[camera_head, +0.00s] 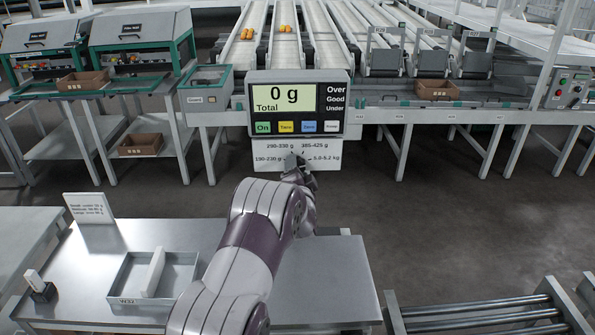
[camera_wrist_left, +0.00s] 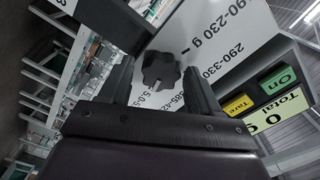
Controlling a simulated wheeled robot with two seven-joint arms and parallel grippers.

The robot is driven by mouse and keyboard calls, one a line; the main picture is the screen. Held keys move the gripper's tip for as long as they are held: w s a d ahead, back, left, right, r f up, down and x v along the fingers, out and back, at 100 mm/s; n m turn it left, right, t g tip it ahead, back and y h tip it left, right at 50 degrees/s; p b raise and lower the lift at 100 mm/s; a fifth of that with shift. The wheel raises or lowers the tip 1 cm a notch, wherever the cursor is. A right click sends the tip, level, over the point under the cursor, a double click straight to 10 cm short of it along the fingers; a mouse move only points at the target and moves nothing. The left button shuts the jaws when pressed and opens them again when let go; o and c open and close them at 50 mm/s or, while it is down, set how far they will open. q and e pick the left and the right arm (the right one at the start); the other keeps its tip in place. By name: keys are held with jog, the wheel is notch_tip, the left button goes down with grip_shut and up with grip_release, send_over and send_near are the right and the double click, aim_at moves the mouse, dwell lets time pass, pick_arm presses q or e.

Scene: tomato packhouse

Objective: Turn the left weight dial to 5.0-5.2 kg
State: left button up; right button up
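The weight dial is a dark, lobed knob (camera_wrist_left: 160,70) on a white plate (camera_head: 262,158) under the scale display (camera_head: 296,103). The plate carries labels 190-230 g, 290-330 g, 385-425 g and 5.0-5.2 kg. The display reads 0 g Total. My left gripper (camera_head: 298,164) is in front of the plate and mostly covers the dial in the head view. In the left wrist view, the fingers of my left gripper (camera_wrist_left: 160,84) are apart, one on each side of the knob, with gaps visible. My right gripper is not in view.
The display has Tare (camera_head: 287,127) and other buttons just above the dial. A steel table (camera_head: 330,285) with a grey tray (camera_head: 125,298) is below, and a roller conveyor (camera_head: 480,315) is at lower right. Lanes with orange tomatoes (camera_head: 284,29) run behind the display.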

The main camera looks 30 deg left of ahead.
pick_arm(q)
jog(key=shift+o, duration=0.2)
jog(key=shift+r, duration=0.1)
jog(key=v, duration=1.2)
jog(key=shift+s+d, duration=0.2)
jog(key=shift+s, duration=0.05)
